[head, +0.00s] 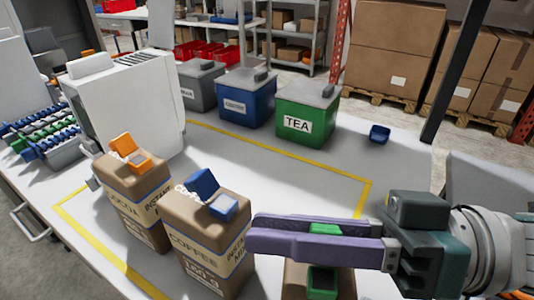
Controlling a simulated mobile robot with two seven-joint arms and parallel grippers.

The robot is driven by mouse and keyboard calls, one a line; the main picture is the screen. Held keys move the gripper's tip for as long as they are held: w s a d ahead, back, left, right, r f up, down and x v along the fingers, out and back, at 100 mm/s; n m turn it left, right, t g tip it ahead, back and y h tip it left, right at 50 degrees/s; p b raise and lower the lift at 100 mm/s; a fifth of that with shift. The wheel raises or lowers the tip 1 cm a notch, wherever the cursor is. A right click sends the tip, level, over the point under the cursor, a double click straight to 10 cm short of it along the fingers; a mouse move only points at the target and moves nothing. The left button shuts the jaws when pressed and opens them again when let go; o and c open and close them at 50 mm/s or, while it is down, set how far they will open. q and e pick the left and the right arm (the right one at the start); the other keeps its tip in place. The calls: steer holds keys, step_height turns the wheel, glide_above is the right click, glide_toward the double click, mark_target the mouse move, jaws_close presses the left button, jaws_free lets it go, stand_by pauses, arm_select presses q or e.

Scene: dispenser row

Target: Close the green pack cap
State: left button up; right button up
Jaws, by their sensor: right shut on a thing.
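The green pack is a brown bag (294,280) at the bottom of the head view, mostly hidden under my right gripper and cut by the frame edge. Its green cap base (322,280) shows on top, below the fingers. The green cap lid (326,229) shows at the purple fingers, apart from the base in the picture. My right gripper (254,232) comes in from the right, with its fingers shut on the green cap lid. My left gripper is not in view.
A coffee pack (205,250) with an open blue cap (208,190) stands just left of the fingertips. A cocoa pack (130,195) with an open orange cap (130,152) stands further left. Grey, blue and green bins (307,110) line the back.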

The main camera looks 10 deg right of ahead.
jaws_close()
steer(key=shift+s+a+r+n+p, duration=0.1)
steer(key=shift+s+r+n, duration=0.05)
steer(key=shift+n, duration=1)
steer(key=shift+s+d+r+n+p, duration=0.1)
steer(key=shift+n+p, duration=0.05)
steer(key=shift+n, duration=0.95)
steer(key=shift+s+a+r+n+p, duration=0.1)
steer(key=shift+s+r+n, duration=0.05)
steer(key=shift+n, duration=1)
steer(key=o, duration=0.7)
jaws_free()
